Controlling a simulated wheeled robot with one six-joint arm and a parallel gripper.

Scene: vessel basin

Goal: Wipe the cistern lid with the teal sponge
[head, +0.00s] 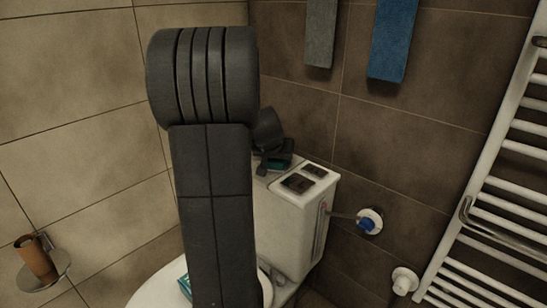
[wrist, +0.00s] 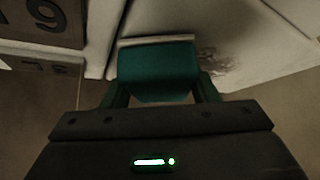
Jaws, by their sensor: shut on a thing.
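The teal sponge (wrist: 155,72) is held between the two fingers of my gripper (wrist: 162,90) in the wrist view. Its far edge is pale. In the head view my gripper (head: 273,160) is at the cistern lid (head: 318,174), and only a teal sliver of the sponge (head: 281,163) shows below it. The lid is white and also fills the upper right of the wrist view (wrist: 265,50), with a dark smudge (wrist: 215,66) just right of the sponge. The sponge is over or on the lid; contact cannot be told. My arm hides the lid's left part.
Dark number blocks (head: 297,184) sit on the lid's near right part, close to the sponge's left in the wrist view (wrist: 45,15). Grey (head: 320,35) and blue (head: 393,38) towels hang above. A white towel radiator (head: 497,210) stands right. A teal item (head: 184,281) is partly hidden at the toilet.

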